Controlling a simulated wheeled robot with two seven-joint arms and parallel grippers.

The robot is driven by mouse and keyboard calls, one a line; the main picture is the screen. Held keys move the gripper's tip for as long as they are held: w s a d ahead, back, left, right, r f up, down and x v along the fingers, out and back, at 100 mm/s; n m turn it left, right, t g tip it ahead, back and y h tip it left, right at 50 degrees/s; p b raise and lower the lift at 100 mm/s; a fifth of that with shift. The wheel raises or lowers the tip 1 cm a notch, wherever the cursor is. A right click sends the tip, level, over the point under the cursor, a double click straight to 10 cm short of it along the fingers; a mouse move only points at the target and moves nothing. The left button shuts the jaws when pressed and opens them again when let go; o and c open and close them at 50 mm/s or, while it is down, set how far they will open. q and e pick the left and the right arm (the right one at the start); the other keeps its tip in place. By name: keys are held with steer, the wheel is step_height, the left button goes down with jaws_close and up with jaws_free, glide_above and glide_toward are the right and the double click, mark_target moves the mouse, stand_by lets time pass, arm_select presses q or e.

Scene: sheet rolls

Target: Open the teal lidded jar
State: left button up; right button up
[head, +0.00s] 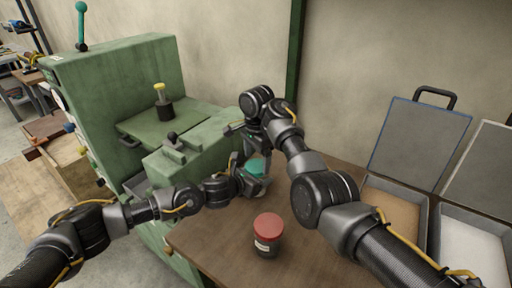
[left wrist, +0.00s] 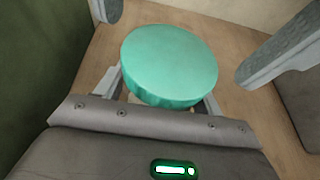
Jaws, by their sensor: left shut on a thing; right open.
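The teal lidded jar (head: 256,167) stands on the brown table, partly hidden by my grippers. Its round teal lid (left wrist: 170,62) fills the middle of the left wrist view and sits on the jar. My left gripper (head: 254,184) comes in low from the left and is shut on the jar's body below the lid. My right gripper (head: 250,154) points down from above the jar and is open. In the left wrist view its two grey fingers stand apart on either side of the lid, with gaps between them and the lid.
A red-lidded dark jar (head: 268,235) stands nearer on the table (head: 215,235). Two open cases (head: 405,195) lie at the right. A green machine (head: 125,90) stands at the left, with a yellow-topped item (head: 163,103) on it. A wall is behind.

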steer(key=shift+f, duration=1.1)
steer(key=c, duration=1)
steer(key=n, duration=1)
steer(key=o, duration=1.1)
